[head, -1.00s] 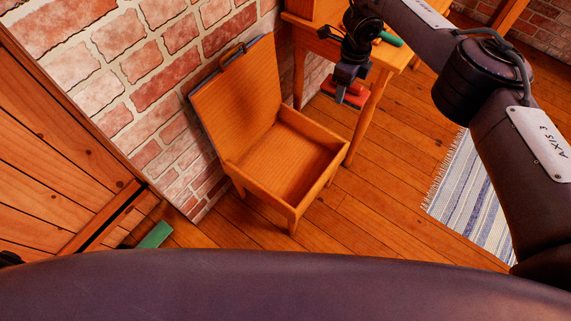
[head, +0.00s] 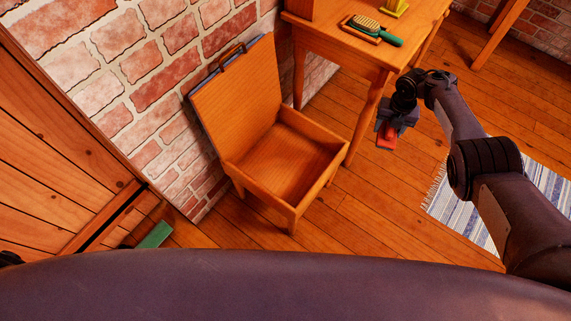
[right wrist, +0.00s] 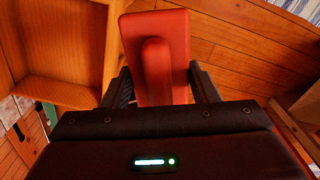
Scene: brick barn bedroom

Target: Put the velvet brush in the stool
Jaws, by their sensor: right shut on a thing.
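A red velvet brush (head: 386,141), a flat block with a raised grip, is held in my right gripper (head: 390,127). In the right wrist view the red brush (right wrist: 172,35) lies between the two fingers of the right gripper (right wrist: 160,85). The wooden stool (head: 228,108) stands against the brick wall with its lid raised, and its box is open and looks empty. My right gripper is up and to the right of the stool's box, apart from it. In the right wrist view part of the stool (right wrist: 95,40) shows at the left. My left gripper is not in view.
A wooden table (head: 350,55) stands behind and right of the stool. On it lie a green-handled brush (head: 375,28) and a yellow object (head: 395,8). A striped rug (head: 470,210) lies at the right. A green object (head: 155,235) is at the lower left.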

